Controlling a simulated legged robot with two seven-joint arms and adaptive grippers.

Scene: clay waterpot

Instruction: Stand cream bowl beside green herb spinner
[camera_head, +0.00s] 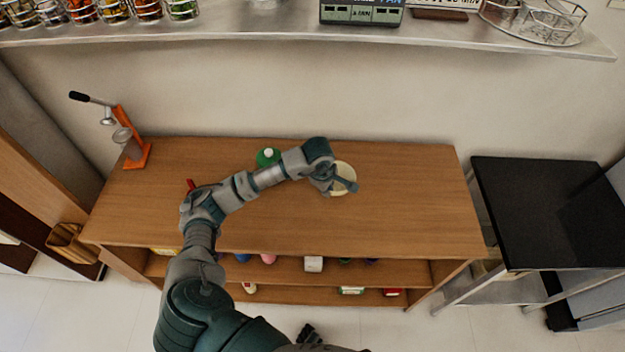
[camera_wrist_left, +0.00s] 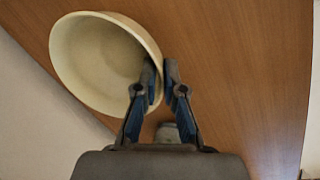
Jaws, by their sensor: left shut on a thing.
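The cream bowl (camera_head: 343,173) is over the right-middle part of the wooden counter, partly hidden by my left gripper (camera_head: 345,186). In the left wrist view, the bowl (camera_wrist_left: 92,62) has its opening toward the camera. My left gripper (camera_wrist_left: 162,82) is shut on its rim, with one finger inside and one outside. I cannot tell whether the bowl touches the counter. The green herb spinner (camera_head: 268,157), with a white top, stands at the counter's back, left of the bowl and apart from it. My left forearm hides its lower part. A dark part of mine at the bottom edge may be my right gripper; its fingers are unclear.
The wooden counter (camera_head: 420,200) is clear right of the bowl. An orange press (camera_head: 134,140) stands at its back left. A small red thing (camera_head: 191,185) is partly hidden by my arm. Shelves below hold small items. A black-topped table (camera_head: 540,210) stands at right.

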